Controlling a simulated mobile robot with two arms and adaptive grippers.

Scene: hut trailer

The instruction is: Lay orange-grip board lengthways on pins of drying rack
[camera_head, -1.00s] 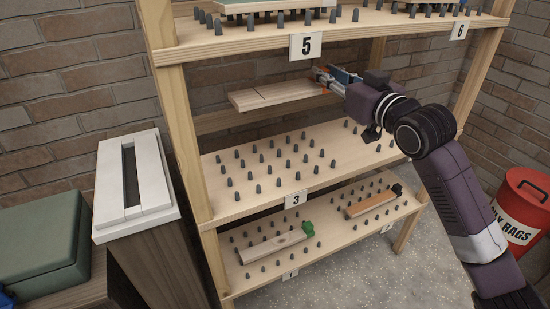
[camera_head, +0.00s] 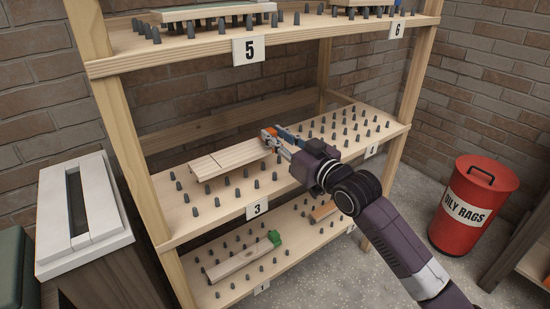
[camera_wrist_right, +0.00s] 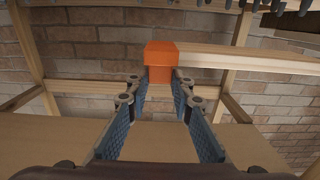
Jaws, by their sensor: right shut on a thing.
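The orange-grip board (camera_head: 228,160) is a pale wooden board with a lengthwise line. It lies roughly level over the left part of the middle shelf's pins (camera_head: 255,183), in the section labelled 3. I cannot tell whether it touches the pins. My right gripper (camera_head: 274,136) is shut on its orange grip (camera_head: 268,134) at the board's right end. In the right wrist view the orange grip (camera_wrist_right: 162,62) sits at the far ends of the blue fingers (camera_wrist_right: 162,88). My left gripper is not in view.
The wooden drying rack (camera_head: 110,120) has a post at left and an upper shelf (camera_head: 170,50) above the board. A green-grip board (camera_head: 240,258) lies on the lower shelf; another board (camera_head: 322,212) is partly hidden by my arm. The middle shelf's right pins are free. A red bin (camera_head: 470,215) stands right.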

